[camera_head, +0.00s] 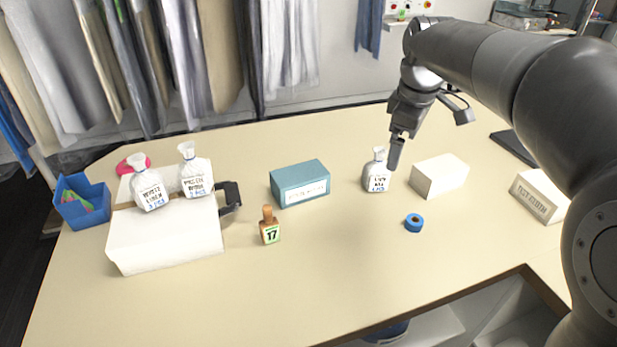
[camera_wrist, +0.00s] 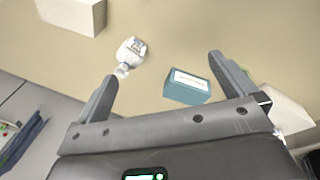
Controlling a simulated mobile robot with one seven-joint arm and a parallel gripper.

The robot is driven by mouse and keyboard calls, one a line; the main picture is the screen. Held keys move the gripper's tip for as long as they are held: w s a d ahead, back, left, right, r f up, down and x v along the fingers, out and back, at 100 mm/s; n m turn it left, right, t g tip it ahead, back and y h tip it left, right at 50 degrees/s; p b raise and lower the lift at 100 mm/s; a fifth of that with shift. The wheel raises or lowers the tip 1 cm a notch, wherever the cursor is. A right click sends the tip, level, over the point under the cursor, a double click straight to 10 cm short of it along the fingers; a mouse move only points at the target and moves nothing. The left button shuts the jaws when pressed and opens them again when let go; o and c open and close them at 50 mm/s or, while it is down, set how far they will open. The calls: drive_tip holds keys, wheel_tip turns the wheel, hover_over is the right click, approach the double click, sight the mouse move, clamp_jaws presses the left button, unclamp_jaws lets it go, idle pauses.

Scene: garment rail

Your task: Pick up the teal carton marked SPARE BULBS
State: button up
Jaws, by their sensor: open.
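The teal carton (camera_head: 299,184) with a white label lies on the table near the middle; the label's text is too small to read surely. In the wrist view the teal carton (camera_wrist: 187,87) shows between the two fingers, nearer the right one, and apart from both. My gripper (camera_head: 395,152) is open and empty, above the table to the right of the carton, close to a tied bag. In the wrist view the open fingers of my gripper (camera_wrist: 165,75) are spread wide.
A tied clear bag (camera_head: 376,172) stands between the carton and a white box (camera_head: 439,176). Clothes hang behind.

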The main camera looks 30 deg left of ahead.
drive_tip(key=w+a+f+n+g, duration=0.1)
drive_tip(key=w+a+f+n, duration=0.15)
drive_tip(key=a, duration=0.45)
drive_tip(key=w+a+f+n, duration=0.2)
drive_tip(key=a+f+n, duration=0.1)
drive_tip(key=a, duration=0.3)
drive_tip(key=n+g, duration=0.1)
drive_tip(key=n, duration=0.5)
approach(300, 184)
drive_tip(key=shift+h, duration=0.4)
drive_tip(key=w+a+f, duration=0.2)
drive_tip(key=w+f, duration=0.1)
drive_tip(key=w, duration=0.1)
drive_tip(key=shift+w+a, duration=0.15)
drive_tip(key=shift+a, duration=0.25)
drive_tip(key=shift+a+f, duration=0.1)
drive_tip(key=shift+f, duration=0.25)
wheel_tip(300, 184, down, 10)
drive_tip(key=shift+f, duration=0.2)
drive_tip(key=c, duration=1)
drive_tip(key=shift+c, duration=0.7)
drive_tip(key=shift+r, duration=0.15)
